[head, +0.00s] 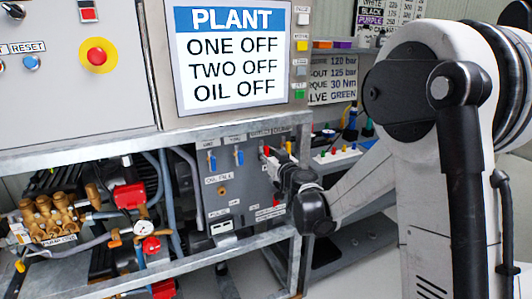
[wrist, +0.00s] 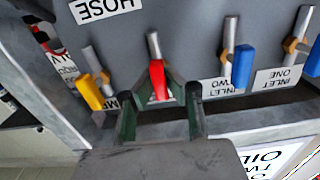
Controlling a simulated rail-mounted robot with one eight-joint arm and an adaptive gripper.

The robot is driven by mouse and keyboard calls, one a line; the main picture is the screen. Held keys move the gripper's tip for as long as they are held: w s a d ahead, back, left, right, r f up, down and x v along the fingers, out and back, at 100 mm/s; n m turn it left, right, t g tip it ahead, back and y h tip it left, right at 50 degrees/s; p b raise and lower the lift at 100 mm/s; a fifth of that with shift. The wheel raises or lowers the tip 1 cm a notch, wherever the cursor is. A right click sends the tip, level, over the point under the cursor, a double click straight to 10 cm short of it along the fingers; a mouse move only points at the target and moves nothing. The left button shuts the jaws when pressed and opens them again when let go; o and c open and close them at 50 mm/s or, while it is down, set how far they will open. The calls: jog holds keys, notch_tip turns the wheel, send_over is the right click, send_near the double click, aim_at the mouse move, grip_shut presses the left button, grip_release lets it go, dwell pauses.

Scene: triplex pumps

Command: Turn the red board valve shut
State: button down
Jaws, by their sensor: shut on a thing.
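The red board valve has a short red lever (wrist: 158,82) on a metal stem against the grey board (wrist: 180,30) in the wrist view. My gripper (wrist: 157,92) has its two dark fingers on either side of this lever, closed on it. The fingers hide part of the label below the lever. In the head view my gripper (head: 276,162) reaches the right part of the grey board (head: 250,190). A small bit of red (head: 267,150) shows at its tip, and the arm hides most of the valve there.
In the wrist view a yellow lever (wrist: 90,92) is close on the left and a blue lever (wrist: 242,66) on the right. A metal frame rail (head: 150,140) runs above the board. The plant screen (head: 232,55) reads ONE OFF, TWO OFF, OIL OFF.

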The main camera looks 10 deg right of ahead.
jog(key=m, duration=0.4)
jog(key=shift+d, duration=0.1)
jog(key=m+b, duration=0.1)
jog(key=m, duration=0.3)
jog(key=shift+f+m, duration=0.1)
jog(key=shift+m, duration=0.2)
jog(key=m, duration=0.4)
jog(key=shift+d+f+m, duration=0.1)
jog(key=shift+m, duration=0.2)
jog(key=m, duration=0.4)
jog(key=shift+f+m+b, duration=0.1)
jog(key=shift+m+b, duration=0.2)
jog(key=c, duration=1.7)
grip_release()
jog(key=shift+c, duration=0.2)
